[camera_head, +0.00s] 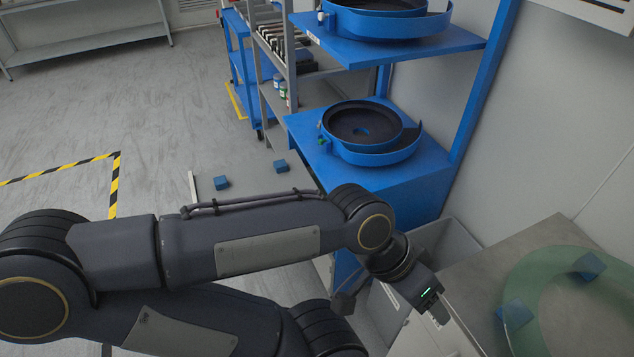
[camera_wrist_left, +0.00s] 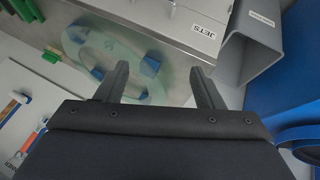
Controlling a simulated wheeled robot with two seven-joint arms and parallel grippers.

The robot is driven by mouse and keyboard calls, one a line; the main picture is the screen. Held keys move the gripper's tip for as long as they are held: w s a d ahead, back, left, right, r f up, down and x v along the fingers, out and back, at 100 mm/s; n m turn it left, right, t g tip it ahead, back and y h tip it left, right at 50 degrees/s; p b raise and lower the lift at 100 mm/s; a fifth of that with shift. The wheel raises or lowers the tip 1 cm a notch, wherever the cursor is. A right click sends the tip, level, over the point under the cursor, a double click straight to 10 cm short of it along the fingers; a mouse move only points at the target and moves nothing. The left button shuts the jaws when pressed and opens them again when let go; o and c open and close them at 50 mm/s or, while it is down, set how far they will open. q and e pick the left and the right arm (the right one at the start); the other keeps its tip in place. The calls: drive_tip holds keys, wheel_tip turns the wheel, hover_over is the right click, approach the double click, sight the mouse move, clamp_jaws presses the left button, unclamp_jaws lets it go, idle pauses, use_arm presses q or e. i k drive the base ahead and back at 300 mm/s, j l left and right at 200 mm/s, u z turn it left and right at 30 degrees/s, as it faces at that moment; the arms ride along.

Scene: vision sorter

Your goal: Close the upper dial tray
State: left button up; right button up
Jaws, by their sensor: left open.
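The upper dial tray is a blue shelf (camera_head: 405,50) at the top of the blue stand, with a round blue dial with a dark inside (camera_head: 385,22) on it; its top is cut off by the frame. A lower blue shelf (camera_head: 405,172) carries a similar dial (camera_head: 370,130). The upper shelf sticks out from the stand's post. My left gripper (camera_head: 440,308) is low at the right, below and apart from both shelves. In the left wrist view its two fingers (camera_wrist_left: 160,88) are spread with nothing between them. My right gripper is not in view.
A grey table with a greenish glass ring (camera_head: 530,285) and blue blocks (camera_head: 588,265) is beside my left gripper. A grey bin (camera_head: 450,245) stands below the stand. A shelf rack (camera_head: 290,75) stands left of the stand.

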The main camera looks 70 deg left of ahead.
sight(284, 170)
drive_tip(key=k+j+u, duration=0.25)
drive_tip(key=k+j, duration=0.65)
drive_tip(key=k, duration=0.15)
drive_tip(key=u, duration=2.1)
drive_tip(key=i+l, duration=0.35)
drive_tip(key=i, duration=0.2)
drive_tip(key=i+l, duration=0.4)
drive_tip(key=i+j+u, duration=0.05)
drive_tip(key=i, duration=0.05)
